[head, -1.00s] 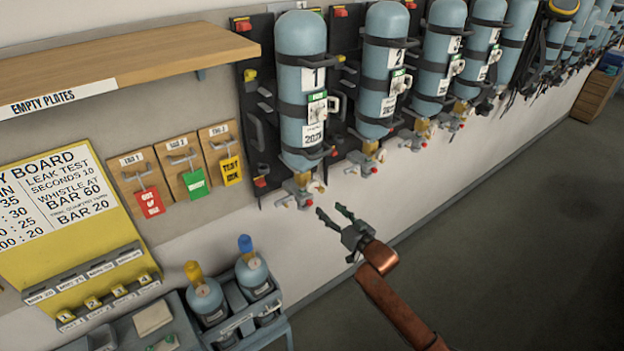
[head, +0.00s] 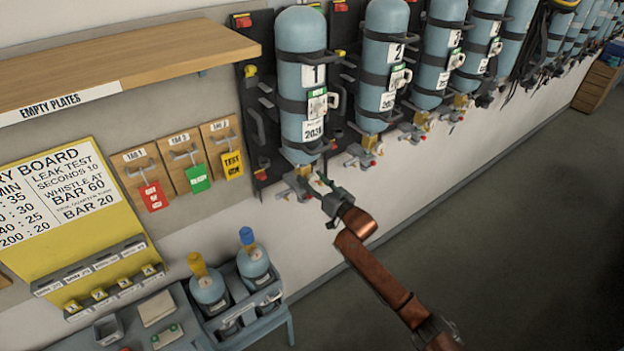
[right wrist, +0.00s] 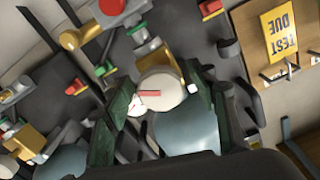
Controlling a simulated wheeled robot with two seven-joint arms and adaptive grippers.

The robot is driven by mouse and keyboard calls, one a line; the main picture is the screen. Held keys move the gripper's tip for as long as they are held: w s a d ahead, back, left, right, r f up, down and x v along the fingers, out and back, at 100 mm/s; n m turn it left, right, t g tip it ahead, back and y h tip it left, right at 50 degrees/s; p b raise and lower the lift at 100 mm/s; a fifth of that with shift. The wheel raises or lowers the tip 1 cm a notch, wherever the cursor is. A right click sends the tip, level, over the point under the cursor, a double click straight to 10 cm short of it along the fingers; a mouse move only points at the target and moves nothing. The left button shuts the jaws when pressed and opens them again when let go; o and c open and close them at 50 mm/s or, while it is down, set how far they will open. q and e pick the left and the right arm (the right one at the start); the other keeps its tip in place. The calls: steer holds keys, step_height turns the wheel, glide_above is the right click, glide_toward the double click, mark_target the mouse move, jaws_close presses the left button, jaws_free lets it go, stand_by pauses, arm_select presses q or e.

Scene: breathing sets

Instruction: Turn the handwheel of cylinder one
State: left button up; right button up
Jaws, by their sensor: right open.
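Cylinder one (head: 301,75) is a pale blue tank hanging neck-down on a dark wall plate, marked 1. Its brass and grey valve (head: 299,184) sits under it. My right gripper (head: 323,184) is open just right of and in front of this valve, overlapping it in the picture. In the right wrist view the dark green fingers stand either side of a round cream knob (right wrist: 160,88), possibly the handwheel. A small dial with a red mark (right wrist: 140,103) shows beside it. I cannot tell whether the fingers touch anything. My left gripper is out of view.
More cylinders, such as cylinder two (head: 384,60), hang to the right with valves below. Hanging tags (head: 196,178), a yellow board (head: 110,240) and a wooden shelf (head: 130,60) are on the left. A bench rack (head: 262,303) stands below. The floor at right is clear.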

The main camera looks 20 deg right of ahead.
steer(key=shift+c, duration=0.3)
steer(key=c, duration=1.1)
steer(key=shift+n, duration=0.3)
